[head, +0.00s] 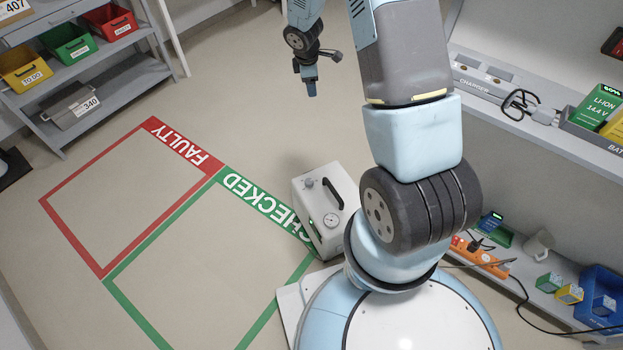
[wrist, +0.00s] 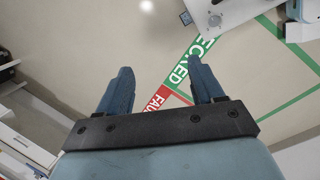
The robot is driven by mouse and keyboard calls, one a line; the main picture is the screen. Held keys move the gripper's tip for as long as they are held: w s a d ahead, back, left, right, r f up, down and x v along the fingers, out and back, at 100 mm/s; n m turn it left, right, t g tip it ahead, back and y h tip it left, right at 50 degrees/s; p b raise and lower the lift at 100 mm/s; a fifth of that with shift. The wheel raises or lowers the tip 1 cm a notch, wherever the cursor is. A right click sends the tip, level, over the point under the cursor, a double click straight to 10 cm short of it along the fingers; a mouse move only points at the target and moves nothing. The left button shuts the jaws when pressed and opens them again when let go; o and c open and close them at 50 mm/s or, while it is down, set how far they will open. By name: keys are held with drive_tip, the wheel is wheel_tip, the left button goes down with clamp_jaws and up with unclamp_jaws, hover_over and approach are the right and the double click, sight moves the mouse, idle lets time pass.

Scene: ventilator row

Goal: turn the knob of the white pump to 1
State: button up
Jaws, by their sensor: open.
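The white pump (head: 325,232) stands on the floor at the CHECKED end of the green outline, beside my base. It has a black handle, a round gauge (head: 331,219) and a small grey knob (head: 309,183) on top. The knob's setting is too small to read. In the wrist view a white box at the top edge, partly cut off, looks like the pump (wrist: 235,12). My gripper (head: 311,92) hangs in the air behind the pump, well apart from it. In the wrist view my gripper (wrist: 158,82) is open, with nothing between its fingers.
The floor holds a red FAULTY outline (head: 70,235) and a green CHECKED outline (head: 140,310), both clear inside. A shelf (head: 120,80) with coloured bins stands back left. A charger bench (head: 570,145) and lower shelf with an orange power strip (head: 480,258) and cables are at the right.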

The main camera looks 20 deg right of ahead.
wheel_tip(320, 180, down, 18)
drive_tip(key=s+a+r+n+g+y, duration=0.1)
drive_tip(key=s+a+n, duration=0.1)
drive_tip(key=n, duration=0.2)
drive_tip(key=n+g+y, duration=0.1)
drive_tip(key=n+g, duration=0.1)
drive_tip(key=n, duration=0.1)
hover_over(309, 181)
wheel_tip(309, 181, down, 14)
wheel_tip(309, 181, down, 14)
drive_tip(key=shift+r, duration=0.15)
drive_tip(key=shift+c, duration=0.2)
